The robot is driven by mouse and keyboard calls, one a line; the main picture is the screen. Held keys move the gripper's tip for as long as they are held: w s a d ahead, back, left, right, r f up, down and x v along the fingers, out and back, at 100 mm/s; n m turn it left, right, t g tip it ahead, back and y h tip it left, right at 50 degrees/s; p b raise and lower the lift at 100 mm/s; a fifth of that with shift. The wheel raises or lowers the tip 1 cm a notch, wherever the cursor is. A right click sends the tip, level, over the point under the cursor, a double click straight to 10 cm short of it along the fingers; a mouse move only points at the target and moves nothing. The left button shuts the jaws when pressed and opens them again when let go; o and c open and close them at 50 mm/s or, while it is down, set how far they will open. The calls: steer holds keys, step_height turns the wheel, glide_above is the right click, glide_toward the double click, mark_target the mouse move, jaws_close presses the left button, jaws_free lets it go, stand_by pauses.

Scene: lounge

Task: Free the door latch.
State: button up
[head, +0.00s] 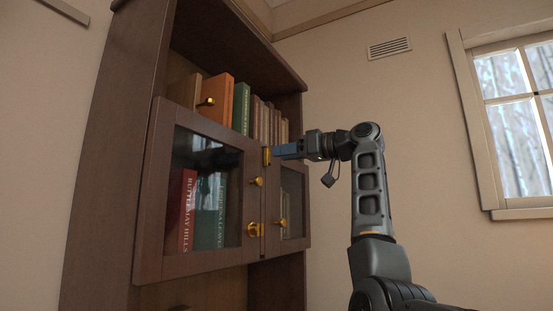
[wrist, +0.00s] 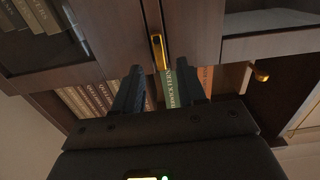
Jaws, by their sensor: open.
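The dark wooden cabinet has two glass doors, a left door (head: 150,225) and a right door (head: 304,232). A brass latch piece (head: 267,156) sits at the top of the seam between them. It shows in the wrist view as an upright brass bar (wrist: 158,52) on the seam. A second brass fitting (head: 255,229) is low on the seam. My gripper (head: 274,152) is at the upper latch piece, coming from the right. In the wrist view its open fingers (wrist: 159,68) stand either side of the bar's line, with nothing held. Whether they touch it is unclear.
Brass knobs (head: 256,181) and (head: 281,222) stick out from the doors. Books (head: 241,108) stand on the open shelf above, where another brass piece (head: 207,102) shows. More books (head: 187,210) are behind the glass. The wall and window (head: 515,120) are at right.

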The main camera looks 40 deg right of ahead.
steer(key=shift+b+v, duration=0.35)
steer(key=shift+v, duration=1.65)
